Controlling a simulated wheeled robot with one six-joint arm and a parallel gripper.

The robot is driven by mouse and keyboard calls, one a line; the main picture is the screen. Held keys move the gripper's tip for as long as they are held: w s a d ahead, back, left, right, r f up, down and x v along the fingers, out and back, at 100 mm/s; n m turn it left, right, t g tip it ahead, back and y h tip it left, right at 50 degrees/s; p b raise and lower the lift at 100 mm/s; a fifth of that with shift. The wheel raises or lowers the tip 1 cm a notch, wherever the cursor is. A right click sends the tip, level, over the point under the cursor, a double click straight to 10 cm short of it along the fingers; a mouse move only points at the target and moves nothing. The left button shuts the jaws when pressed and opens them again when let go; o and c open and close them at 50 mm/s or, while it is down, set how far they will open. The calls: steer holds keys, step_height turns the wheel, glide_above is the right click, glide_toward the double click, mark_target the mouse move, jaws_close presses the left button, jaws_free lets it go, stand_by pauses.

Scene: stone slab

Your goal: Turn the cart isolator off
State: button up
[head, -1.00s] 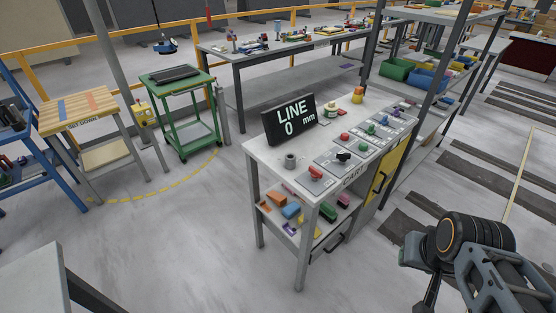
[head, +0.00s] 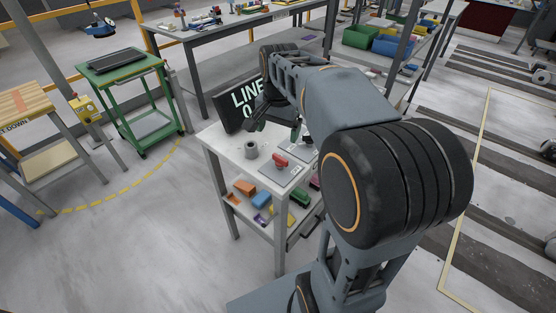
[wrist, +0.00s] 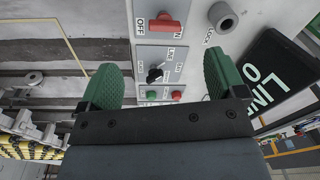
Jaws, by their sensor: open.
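A red isolator handle (head: 281,160) sits on a grey plate near the front end of the white cart control bench. It also shows in the wrist view (wrist: 165,25), at the top, on a plate with an OFF label on its left. My gripper (wrist: 162,78) is open and empty, with its green fingers spread apart above the bench. Between the fingers in the wrist view is a black rotary knob (wrist: 155,73), with the red handle beyond it. In the head view my arm hides much of the bench and most of my gripper (head: 274,130).
A grey cylinder (head: 251,149) stands beside the red handle. A black LINE display (head: 236,103) stands close behind my gripper. A green button (wrist: 152,94) and a red button (wrist: 176,95) lie near the knob. The bench's lower shelf holds coloured blocks (head: 261,199).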

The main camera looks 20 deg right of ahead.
mark_target(280, 157)
steer(key=w+d+f+m, duration=0.1)
steer(key=f, duration=0.3)
steer(key=w+f+m+b, duration=0.1)
steer(key=f, duration=0.4)
steer(key=w+d+f+m, duration=0.1)
steer(key=f, duration=0.4)
steer(key=shift+w+d+f+g+b, duration=0.2)
steer(key=shift+w+d+g+b, duration=0.1)
steer(key=shift+g, duration=0.1)
steer(key=shift+c, duration=0.3)
steer(key=c, duration=0.9)
steer(key=shift+o, duration=0.2)
